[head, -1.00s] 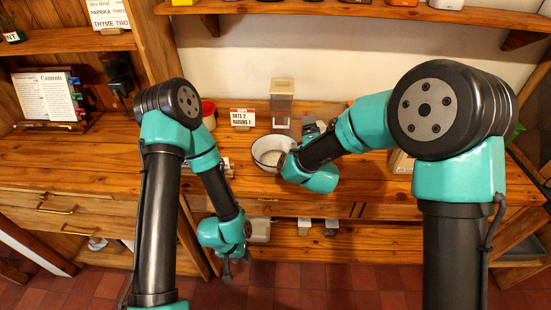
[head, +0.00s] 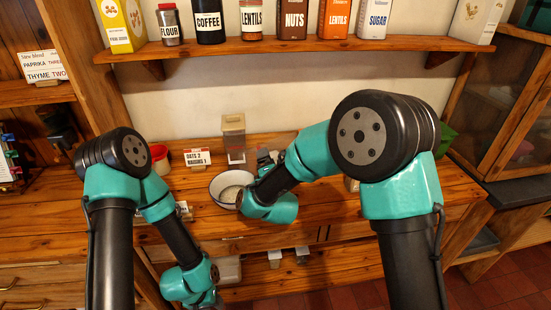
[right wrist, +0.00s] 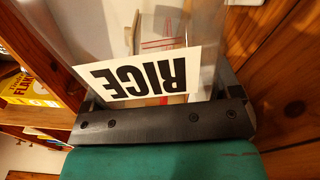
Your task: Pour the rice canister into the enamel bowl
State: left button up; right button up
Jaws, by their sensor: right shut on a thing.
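The enamel bowl (head: 216,190), white with a dark rim, stands on the wooden counter and has pale contents. In the right wrist view, the clear rice canister (right wrist: 137,73) has a white RICE label that reads upside down. My right gripper (right wrist: 165,98) is shut on it, with a dark finger on each side. The canister's tilt and fill are unclear. My left gripper (head: 215,301) hangs low in front of the counter, away from the bowl, mostly cut off by the picture's bottom edge.
A clear container (head: 233,135) stands behind the bowl. A shelf (head: 290,45) above holds several labelled tins and jars. The counter right of my right arm looks mostly clear.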

jog(key=shift+w+d+f+m, duration=0.15)
jog(key=shift+d+f+m, duration=0.4)
jog(key=shift+m, duration=0.45)
jog(key=shift+a, duration=0.1)
jog(key=shift+f, duration=0.1)
jog(key=f+m, duration=0.1)
jog(key=d+f+m, duration=0.1)
jog(key=m, duration=0.1)
jog(key=f+m, duration=0.1)
jog(key=m, duration=0.1)
jog(key=shift+w+d+f, duration=0.15)
jog(key=shift+d+f, duration=0.1)
